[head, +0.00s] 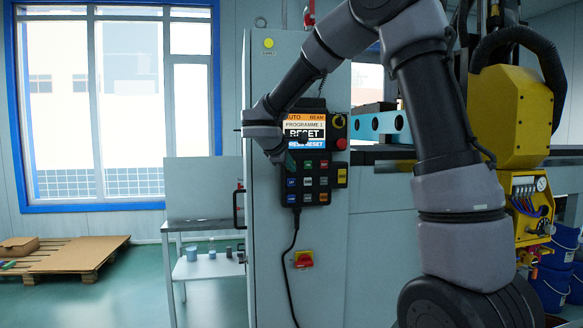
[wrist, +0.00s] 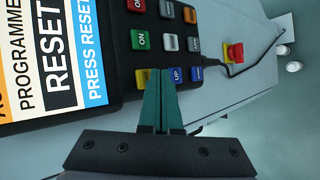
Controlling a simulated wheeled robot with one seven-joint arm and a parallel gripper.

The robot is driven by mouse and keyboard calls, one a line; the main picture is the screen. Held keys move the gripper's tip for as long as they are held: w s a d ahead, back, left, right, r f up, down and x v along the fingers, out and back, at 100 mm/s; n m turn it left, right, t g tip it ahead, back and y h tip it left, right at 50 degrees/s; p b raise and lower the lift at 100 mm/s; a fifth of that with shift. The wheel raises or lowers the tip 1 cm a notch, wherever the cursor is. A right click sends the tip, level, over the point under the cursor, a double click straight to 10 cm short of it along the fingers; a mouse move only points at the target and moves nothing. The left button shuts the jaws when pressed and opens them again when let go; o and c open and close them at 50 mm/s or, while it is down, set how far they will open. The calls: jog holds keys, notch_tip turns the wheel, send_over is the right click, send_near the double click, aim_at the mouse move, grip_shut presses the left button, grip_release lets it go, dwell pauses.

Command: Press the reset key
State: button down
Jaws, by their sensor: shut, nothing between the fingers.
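The control pendant (head: 331,197) hangs on the cabinet front, its screen (head: 304,128) showing "RESET" and "PRESS RESET". The same screen shows in the wrist view (wrist: 55,45). My gripper (wrist: 160,70) is shut, with its teal fingertips over the keypad's left column. A yellow key (wrist: 142,76) lies right beside the tips, partly hidden by them, and a blue key (wrist: 175,75) is on their other side. A green key (wrist: 140,40) and a red key follow in the yellow key's row. I cannot read which key is the reset key, nor tell whether the tips touch one.
A red emergency knob (head: 341,144) is at the pendant's right edge. A red and yellow switch (head: 304,260) sits lower on the cabinet (head: 262,290), beside the pendant's hanging cable (head: 287,262). A small table (head: 198,222) stands to the left.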

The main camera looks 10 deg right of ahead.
jog(key=shift+w, duration=0.15)
jog(key=shift+w, duration=0.25)
jog(key=shift+w, duration=0.4)
dwell(0.8)
dwell(0.3)
jog(key=shift+s, duration=0.8)
jog(key=s, duration=0.5)
dwell(0.5)
